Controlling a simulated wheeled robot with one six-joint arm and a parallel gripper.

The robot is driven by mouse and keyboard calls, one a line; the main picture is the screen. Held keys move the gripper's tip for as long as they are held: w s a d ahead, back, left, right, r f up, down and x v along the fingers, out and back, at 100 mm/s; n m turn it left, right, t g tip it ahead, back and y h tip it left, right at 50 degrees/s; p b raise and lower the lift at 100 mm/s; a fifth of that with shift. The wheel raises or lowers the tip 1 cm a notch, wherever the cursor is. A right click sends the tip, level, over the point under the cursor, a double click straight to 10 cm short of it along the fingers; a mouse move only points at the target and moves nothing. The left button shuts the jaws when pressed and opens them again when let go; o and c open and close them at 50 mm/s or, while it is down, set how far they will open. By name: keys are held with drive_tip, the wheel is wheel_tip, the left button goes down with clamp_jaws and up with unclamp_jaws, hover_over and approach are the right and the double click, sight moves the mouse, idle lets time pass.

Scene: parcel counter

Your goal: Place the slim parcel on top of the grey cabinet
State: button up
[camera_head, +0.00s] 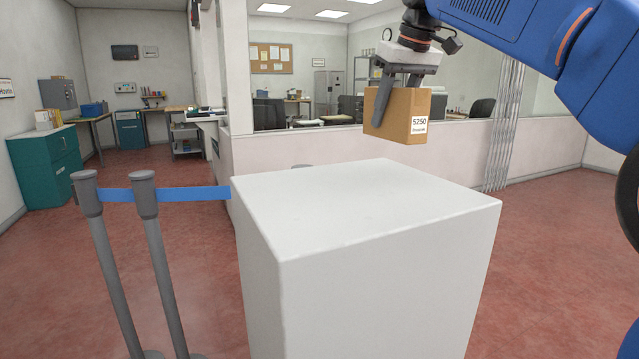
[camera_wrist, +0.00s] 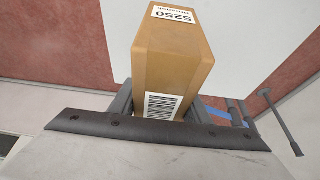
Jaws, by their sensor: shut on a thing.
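The slim parcel (camera_head: 388,112) is a small brown carton with a white label reading 5250. My gripper (camera_head: 396,98) is shut on it from above, with a finger on each side. In the wrist view the parcel (camera_wrist: 175,55) sits between the fingers, showing its label and a barcode. A plain pale block, nearly white, which appears to be the grey cabinet (camera_head: 350,215), stands in the front middle of the head view. Its flat top is bare. The parcel hangs in the air, just above the top's far edge in the picture; its exact depth is unclear.
Two grey barrier posts (camera_head: 160,265) with a blue belt (camera_head: 190,193) stand left of the pale block. A low partition wall (camera_head: 480,150) runs behind it. A teal cabinet (camera_head: 45,165) stands far left. Red floor is open on the right.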

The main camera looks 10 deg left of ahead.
sight(401, 109)
drive_tip(key=f, duration=0.2)
drive_tip(key=a+f, duration=0.1)
drive_tip(key=f, duration=0.2)
drive_tip(key=shift+f, duration=2.45)
drive_tip(key=o, duration=1.3)
drive_tip(key=shift+f, duration=0.1)
drive_tip(key=v, duration=1.2)
